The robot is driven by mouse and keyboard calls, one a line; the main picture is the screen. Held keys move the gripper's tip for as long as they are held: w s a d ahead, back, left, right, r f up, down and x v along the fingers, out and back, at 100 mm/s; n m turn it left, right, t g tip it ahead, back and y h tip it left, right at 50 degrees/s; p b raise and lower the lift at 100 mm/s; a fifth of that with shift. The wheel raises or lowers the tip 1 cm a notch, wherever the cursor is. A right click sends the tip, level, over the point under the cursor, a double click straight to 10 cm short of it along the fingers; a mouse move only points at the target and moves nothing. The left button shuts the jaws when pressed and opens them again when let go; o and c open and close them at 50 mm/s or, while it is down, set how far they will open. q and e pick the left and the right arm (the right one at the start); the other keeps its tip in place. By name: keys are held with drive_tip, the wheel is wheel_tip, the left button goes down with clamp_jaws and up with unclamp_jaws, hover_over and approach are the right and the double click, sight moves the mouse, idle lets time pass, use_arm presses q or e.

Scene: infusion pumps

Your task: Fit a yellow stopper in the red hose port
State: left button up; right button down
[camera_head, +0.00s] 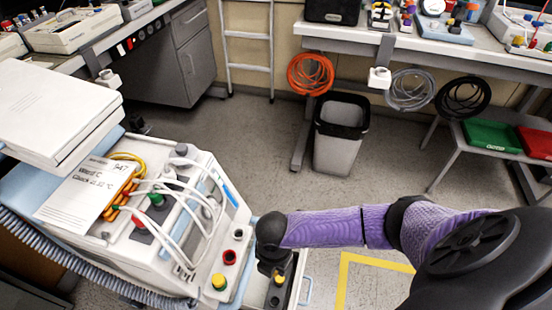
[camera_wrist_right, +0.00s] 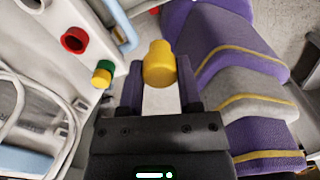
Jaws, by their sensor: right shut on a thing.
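My right gripper (camera_head: 279,279) (camera_wrist_right: 160,92) is shut on a yellow stopper (camera_wrist_right: 158,62), which stands between its fingertips in the wrist view. In the head view it is beside the white pump's right side, low in the picture. The red hose port (camera_head: 230,257) is an open red ring on the pump; in the wrist view it (camera_wrist_right: 74,40) lies up and left of the held stopper, apart from it. Another yellow stopper (camera_head: 218,282) sits on a port with a green ring (camera_wrist_right: 102,74). My left gripper is out of view.
The white pump (camera_head: 205,245) has white hoses (camera_head: 172,190) looping over its top. A darker port (camera_head: 238,233) is just above the red one. A paper sheet (camera_head: 75,195) lies at left. A bin (camera_head: 337,150) stands on open floor behind.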

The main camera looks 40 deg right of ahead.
wheel_tip(320, 180, up, 2)
drive_tip(key=shift+r+p, duration=0.15)
drive_tip(key=shift+p, duration=0.3)
drive_tip(key=shift+w+a+f+b, duration=0.35)
drive_tip(key=shift+w+f+b, duration=0.3)
drive_tip(key=shift+b, duration=0.4)
drive_tip(key=w+a+b, duration=0.5)
drive_tip(key=w+b, duration=0.3)
drive_tip(key=w, duration=0.3)
drive_tip(key=f+b, duration=0.3)
drive_tip(key=shift+s+a+f, duration=0.15)
drive_tip(key=shift+s+f, duration=0.1)
drive_tip(key=shift+f, duration=0.15)
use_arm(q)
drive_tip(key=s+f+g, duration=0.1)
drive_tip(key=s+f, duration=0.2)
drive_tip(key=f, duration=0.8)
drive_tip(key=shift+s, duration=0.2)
use_arm(e)
drive_tip(key=shift+f, duration=0.45)
use_arm(q)
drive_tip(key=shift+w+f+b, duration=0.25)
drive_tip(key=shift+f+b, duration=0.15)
drive_tip(key=shift+b, duration=0.1)
use_arm(e)
drive_tip(key=shift+f, duration=0.75)
